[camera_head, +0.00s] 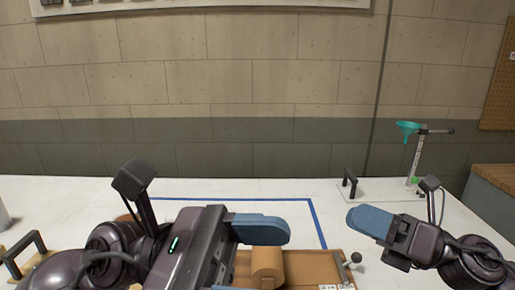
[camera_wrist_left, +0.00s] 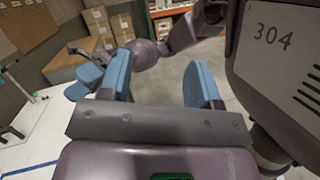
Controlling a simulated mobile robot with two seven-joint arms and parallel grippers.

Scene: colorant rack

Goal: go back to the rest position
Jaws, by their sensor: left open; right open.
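My left gripper (camera_head: 262,258) is at the bottom centre of the head view, pointing right above the brown wooden tray (camera_head: 315,262). In the left wrist view its blue fingers (camera_wrist_left: 160,82) are spread wide with nothing between them. My right gripper (camera_head: 371,222) is at the right, pointing left, with a blue finger showing; its other finger is hidden. Blue fingers of the right gripper (camera_wrist_left: 84,82) also appear behind the left one in the left wrist view. Nothing is seen held by the right gripper.
The tray holds a tan block-like piece (camera_head: 267,262), partly hidden by my left gripper. A blue line (camera_head: 318,220) marks the white table (camera_head: 240,187). A stand with a teal funnel (camera_head: 407,128) and a black handle (camera_head: 349,182) are at the back right. The back middle is clear.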

